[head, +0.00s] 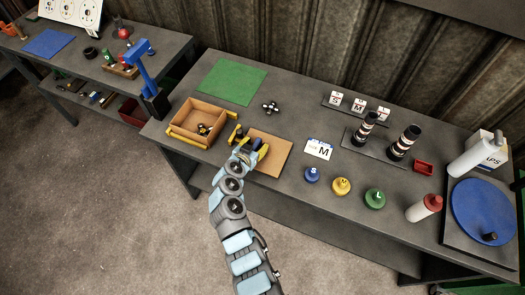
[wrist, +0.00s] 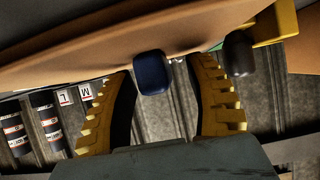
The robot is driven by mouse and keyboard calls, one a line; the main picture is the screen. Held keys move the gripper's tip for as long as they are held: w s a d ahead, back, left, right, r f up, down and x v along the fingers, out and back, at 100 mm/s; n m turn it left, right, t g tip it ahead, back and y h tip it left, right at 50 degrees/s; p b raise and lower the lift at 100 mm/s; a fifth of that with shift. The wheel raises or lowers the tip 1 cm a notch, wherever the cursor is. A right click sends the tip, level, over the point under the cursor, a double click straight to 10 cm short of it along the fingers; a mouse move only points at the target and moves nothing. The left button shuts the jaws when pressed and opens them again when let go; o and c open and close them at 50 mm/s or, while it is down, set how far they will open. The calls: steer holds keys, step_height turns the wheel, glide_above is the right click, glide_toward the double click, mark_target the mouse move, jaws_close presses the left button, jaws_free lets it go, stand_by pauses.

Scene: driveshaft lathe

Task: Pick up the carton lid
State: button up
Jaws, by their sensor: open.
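The carton lid (head: 272,160) is a flat brown panel lying on the grey bench near its front edge, right of the open carton (head: 182,121). In the wrist view the lid (wrist: 75,66) crosses the top as a tilted brown board. A dark blue knob (wrist: 151,74) shows against it, and a darker knob (wrist: 238,54) is to the right. My gripper (head: 250,142) is over the lid's left part. In the wrist view its yellow ribbed fingers (wrist: 163,70) are apart, with the blue knob between them; I cannot tell whether they touch it.
The carton has yellow bars at its sides and small parts inside. A green mat (head: 231,81) lies behind. A blue disc (head: 485,208) is at far right.

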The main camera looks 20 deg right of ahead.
jaws_close()
stand_by(0.3)
